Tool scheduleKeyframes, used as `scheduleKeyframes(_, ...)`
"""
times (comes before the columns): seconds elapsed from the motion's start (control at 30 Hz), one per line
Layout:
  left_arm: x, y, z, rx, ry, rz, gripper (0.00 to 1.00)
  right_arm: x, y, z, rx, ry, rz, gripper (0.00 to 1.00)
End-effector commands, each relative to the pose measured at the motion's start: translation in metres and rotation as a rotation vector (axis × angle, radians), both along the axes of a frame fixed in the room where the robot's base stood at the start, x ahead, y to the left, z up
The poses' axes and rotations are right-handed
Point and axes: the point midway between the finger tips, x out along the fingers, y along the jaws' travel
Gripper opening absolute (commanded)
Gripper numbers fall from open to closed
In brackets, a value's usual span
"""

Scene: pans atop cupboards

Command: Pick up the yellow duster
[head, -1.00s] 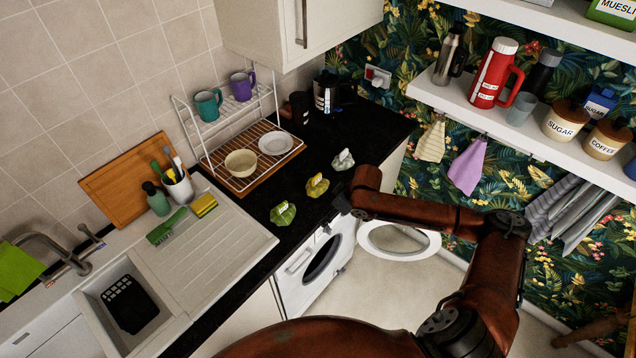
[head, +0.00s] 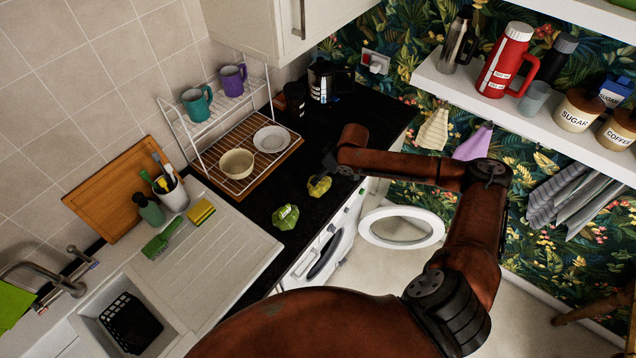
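The yellow duster (head: 319,185) is a small crumpled cloth on the black worktop in the head view. A green crumpled cloth (head: 285,217) lies nearer, to its lower left. My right arm reaches in from the lower right. Its dark gripper (head: 329,163) is small and partly hidden by the wrist, just above and behind the yellow duster in the picture. I cannot tell whether it touches the duster or how far its fingers are open. My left gripper is not in view.
A wire dish rack (head: 240,155) holds a bowl, a plate and mugs left of the duster. A kettle (head: 325,82) stands behind. The open washing machine door (head: 365,228) sticks out below the worktop. A wall shelf (head: 475,95) with jars and flasks is on the right.

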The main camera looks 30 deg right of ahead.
Motion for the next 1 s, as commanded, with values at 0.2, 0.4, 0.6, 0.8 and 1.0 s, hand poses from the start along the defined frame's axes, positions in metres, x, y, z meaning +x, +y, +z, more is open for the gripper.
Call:
scheduleKeyframes(0.2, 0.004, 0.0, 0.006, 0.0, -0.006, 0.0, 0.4, 0.016, 0.005, -0.026, 0.002, 0.0, 0.002, 0.59)
scheduleKeyframes(0.4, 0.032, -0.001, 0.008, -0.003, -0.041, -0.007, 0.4, 0.019, 0.007, -0.033, 0.001, -0.001, 0.004, 0.59)
scheduleKeyframes(0.6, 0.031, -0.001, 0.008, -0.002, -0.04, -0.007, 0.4, 0.019, 0.008, -0.033, 0.001, -0.001, 0.006, 0.55)
scheduleKeyframes(0.8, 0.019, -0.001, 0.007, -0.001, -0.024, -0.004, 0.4, 0.019, 0.008, -0.033, 0.001, -0.001, 0.006, 0.41)
scheduleKeyframes(1.0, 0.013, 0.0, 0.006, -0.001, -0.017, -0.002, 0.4, 0.019, 0.008, -0.032, 0.001, -0.001, 0.006, 0.27)
